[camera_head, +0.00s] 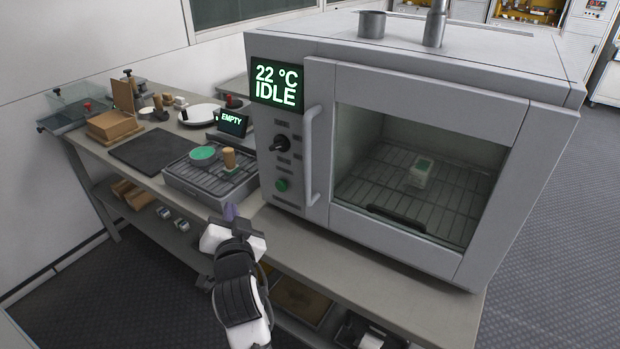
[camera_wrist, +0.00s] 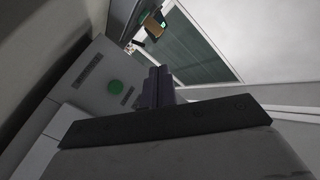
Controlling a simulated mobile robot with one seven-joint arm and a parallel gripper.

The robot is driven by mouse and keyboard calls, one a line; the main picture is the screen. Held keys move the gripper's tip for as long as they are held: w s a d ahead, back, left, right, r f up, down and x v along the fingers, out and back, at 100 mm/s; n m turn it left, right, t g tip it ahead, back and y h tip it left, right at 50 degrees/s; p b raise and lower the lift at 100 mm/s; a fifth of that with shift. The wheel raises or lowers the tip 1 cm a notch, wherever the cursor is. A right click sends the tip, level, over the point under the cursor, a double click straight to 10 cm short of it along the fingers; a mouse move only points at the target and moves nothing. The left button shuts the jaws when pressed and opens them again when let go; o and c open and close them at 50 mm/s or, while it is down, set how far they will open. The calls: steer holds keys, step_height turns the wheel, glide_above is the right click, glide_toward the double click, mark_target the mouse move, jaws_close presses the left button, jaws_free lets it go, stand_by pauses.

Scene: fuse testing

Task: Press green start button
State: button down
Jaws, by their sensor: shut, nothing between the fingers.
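The green start button (camera_head: 282,185) is round and sits low on the oven's left control panel, below a black knob (camera_head: 280,143). The grey oven (camera_head: 400,55) has its door shut, and its screen (camera_head: 277,84) reads 22 °C and IDLE. A small pale block with a green top (camera_head: 421,170) stands on the rack inside. My gripper (camera_head: 230,212) is shut and empty, left of and below the button, apart from it. In the wrist view the button (camera_wrist: 115,87) shows on the panel to the left of my shut fingertips (camera_wrist: 157,75).
A slatted tray (camera_head: 190,180) with a green disc (camera_head: 203,153) and a wooden-handled piece (camera_head: 229,158) stands left of the oven. A small screen reading EMPTY (camera_head: 233,123) is behind it. The bench edge (camera_head: 330,255) runs below the oven.

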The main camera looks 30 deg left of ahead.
mark_target(282, 185)
steer(key=shift+w+d+f+m+h, duration=0.25)
steer(key=shift+w+d+f, duration=0.15)
steer(key=shift+d+f, duration=0.2)
steer(key=shift+w+d+f+m+h, duration=0.25)
steer(key=shift+w+d+f, duration=0.15)
steer(key=shift+d, duration=0.2)
steer(key=w, duration=0.8)
steer(key=shift+w+d, duration=0.4)
stand_by(1.2)
steer(key=shift+w+p, duration=0.3)
steer(key=shift+w, duration=0.05)
steer(key=shift+w+d, duration=0.1)
steer(key=shift+w, duration=0.4)
stand_by(0.6)
steer(key=shift+s, duration=0.9)
